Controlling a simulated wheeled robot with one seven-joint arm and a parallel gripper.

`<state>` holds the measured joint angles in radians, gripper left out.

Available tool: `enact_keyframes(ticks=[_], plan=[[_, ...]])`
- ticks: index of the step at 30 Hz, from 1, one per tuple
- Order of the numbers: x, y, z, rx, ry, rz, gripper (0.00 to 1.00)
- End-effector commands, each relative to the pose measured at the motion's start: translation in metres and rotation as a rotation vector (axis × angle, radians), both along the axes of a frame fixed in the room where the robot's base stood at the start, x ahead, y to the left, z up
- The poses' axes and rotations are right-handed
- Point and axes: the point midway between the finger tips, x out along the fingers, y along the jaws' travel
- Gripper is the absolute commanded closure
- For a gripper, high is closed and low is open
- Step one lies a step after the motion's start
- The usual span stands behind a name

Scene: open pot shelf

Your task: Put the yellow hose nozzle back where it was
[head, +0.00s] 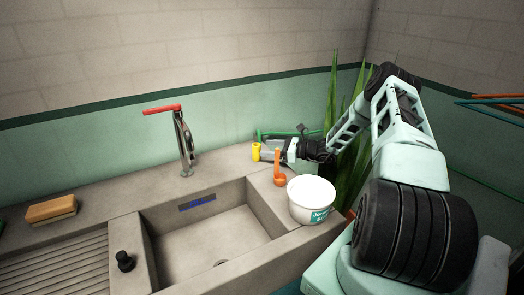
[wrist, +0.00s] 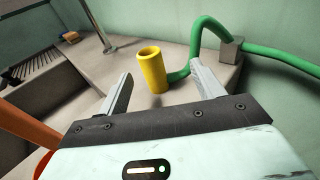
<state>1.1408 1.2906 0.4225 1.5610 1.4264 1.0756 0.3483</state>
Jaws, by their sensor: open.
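The yellow hose nozzle (head: 256,152) stands upright at the back right of the sink counter, beside the green hose. In the wrist view the yellow nozzle (wrist: 153,70) is a hollow cylinder just beyond my fingertips and roughly between them. My gripper (head: 268,150) is open and empty, reaching in from the right; its two fingers (wrist: 160,80) show apart in the wrist view. The green hose (wrist: 205,40) runs behind the nozzle and passes a small grey block (wrist: 231,50). Whether the hose end touches the nozzle I cannot tell.
An orange scoop (head: 279,170) and a white tub (head: 311,198) stand on the counter in front of my gripper. The sink basin (head: 205,245) lies left of them. A tap (head: 184,150) stands behind it, and a sponge (head: 51,208) lies far left. A leafy plant (head: 350,130) is behind my arm.

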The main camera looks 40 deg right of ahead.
Motion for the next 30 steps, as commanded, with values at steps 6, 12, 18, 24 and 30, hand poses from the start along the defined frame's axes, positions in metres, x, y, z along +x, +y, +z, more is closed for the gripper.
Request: enact_keyframes(ticks=[6, 12, 18, 24, 30], plan=[[-0.026, -0.015, 0.002, 0.000, -0.001, 0.001, 0.33], [-0.032, -0.018, 0.004, 0.000, -0.001, 0.003, 0.33], [-0.032, -0.018, 0.005, 0.000, -0.001, 0.002, 0.33], [-0.032, -0.018, 0.005, 0.000, -0.001, 0.002, 0.33], [-0.027, -0.009, 0.011, -0.013, 0.004, 0.025, 0.33]])
